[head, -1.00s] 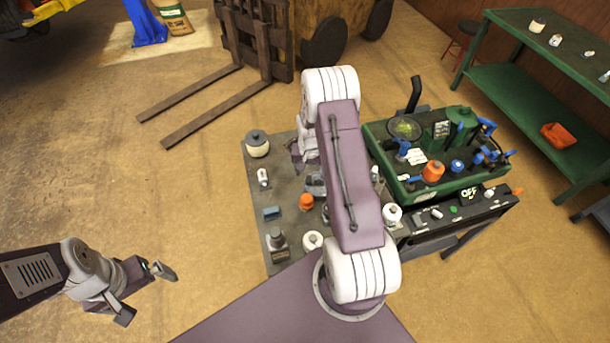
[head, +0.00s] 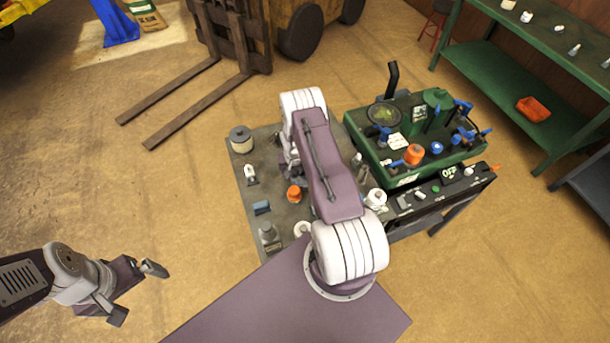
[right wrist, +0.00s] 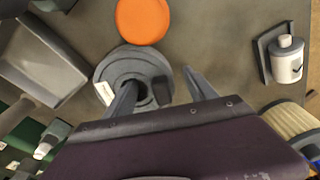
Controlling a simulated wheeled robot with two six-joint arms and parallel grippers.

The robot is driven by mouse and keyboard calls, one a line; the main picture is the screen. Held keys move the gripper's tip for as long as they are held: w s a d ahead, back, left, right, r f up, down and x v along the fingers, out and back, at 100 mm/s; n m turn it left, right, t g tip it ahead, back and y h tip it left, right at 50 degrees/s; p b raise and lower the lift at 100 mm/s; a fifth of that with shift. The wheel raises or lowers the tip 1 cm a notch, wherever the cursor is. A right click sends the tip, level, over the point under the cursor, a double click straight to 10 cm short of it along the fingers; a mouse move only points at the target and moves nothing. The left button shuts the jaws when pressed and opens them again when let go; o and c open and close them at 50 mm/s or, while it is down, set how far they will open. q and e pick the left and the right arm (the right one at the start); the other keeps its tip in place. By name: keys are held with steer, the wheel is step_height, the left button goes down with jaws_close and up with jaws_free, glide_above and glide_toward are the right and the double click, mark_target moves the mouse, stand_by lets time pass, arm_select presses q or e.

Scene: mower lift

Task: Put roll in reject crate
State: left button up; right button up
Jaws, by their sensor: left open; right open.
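In the right wrist view a grey roll (right wrist: 132,66) with a centre hole and a white label lies on a dark grey surface. My right gripper (right wrist: 158,80) is open at it, one fingertip over the hole and the other just right of the rim; contact cannot be told. In the head view my right arm hides the roll and this gripper. My left gripper (head: 136,291) is open and empty over the floor at lower left.
An orange round part (right wrist: 143,20) is just beyond the roll. A white bottle (right wrist: 287,58) and a ribbed filter (right wrist: 292,126) are to the right, a grey tray (right wrist: 42,52) to the left.

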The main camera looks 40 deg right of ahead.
steer(key=shift+a, duration=0.15)
steer(key=c, duration=0.9)
steer(key=shift+w, duration=0.1)
jaws_close()
